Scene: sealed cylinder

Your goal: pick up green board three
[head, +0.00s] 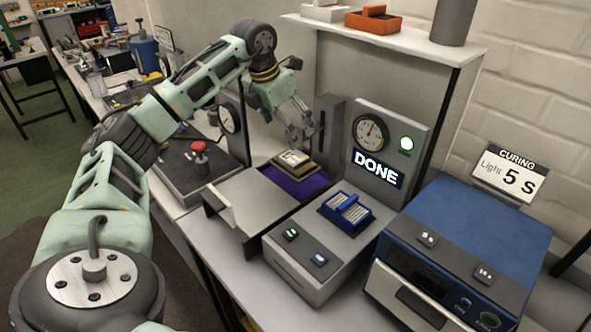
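A small flat piece with a pale top on a dark yellow base (292,161) lies on the purple bed of the machine with the "DONE" display. I cannot tell whether it is green board three; no number on it is legible. My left gripper (301,134) hangs just above and behind this piece, fingers pointing down. Its fingers look apart, with nothing visible between them. No clearly green board shows elsewhere. My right gripper is out of view.
The machine has a gauge, a lit green lamp and a "DONE" display (376,170). A blue slotted rack (346,208) sits on its front. A blue curing box (470,240) with a "Light 5 s" sign stands right. A red-knobbed press (198,160) stands left. A shelf (400,38) hangs above.

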